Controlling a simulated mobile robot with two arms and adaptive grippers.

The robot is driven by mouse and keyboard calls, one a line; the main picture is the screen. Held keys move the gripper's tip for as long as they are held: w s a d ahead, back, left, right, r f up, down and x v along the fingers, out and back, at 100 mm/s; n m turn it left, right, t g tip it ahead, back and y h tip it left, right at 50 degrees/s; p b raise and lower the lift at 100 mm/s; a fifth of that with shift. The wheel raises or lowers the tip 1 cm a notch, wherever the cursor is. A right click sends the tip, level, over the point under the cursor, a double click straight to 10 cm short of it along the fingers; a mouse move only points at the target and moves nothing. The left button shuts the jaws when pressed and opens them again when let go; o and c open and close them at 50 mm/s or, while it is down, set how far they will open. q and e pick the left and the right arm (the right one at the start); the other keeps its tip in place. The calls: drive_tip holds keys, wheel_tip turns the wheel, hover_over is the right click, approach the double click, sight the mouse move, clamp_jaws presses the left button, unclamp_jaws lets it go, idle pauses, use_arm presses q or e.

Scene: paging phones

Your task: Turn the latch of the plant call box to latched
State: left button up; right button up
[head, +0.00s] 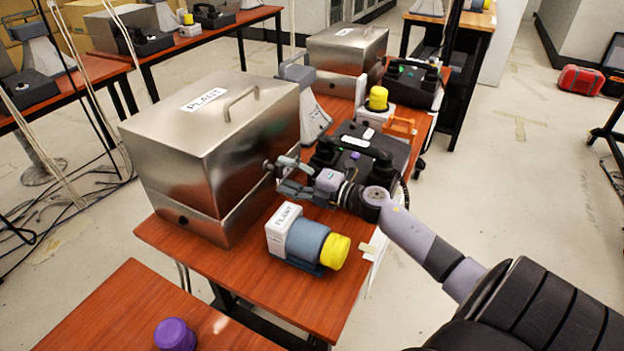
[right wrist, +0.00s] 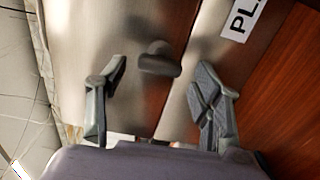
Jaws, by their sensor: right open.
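The plant call box (head: 170,150) is a brushed-metal box with a PLANT label and a handle on its lid. It stands on the brown table and its lid is down. The latch (right wrist: 158,58) is a dark grey knob at the seam between lid and base, on the side facing my right gripper (head: 285,174). In the right wrist view the open fingers stand on either side of the latch, with visible gaps. In the head view the gripper partly hides the latch. My left gripper is in neither view.
A black desk phone (head: 365,148) is behind my right gripper. A second metal box (head: 345,52) stands farther back. A purple button (head: 175,334) is on the near table.

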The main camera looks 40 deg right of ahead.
drive_tip(key=v, duration=0.9)
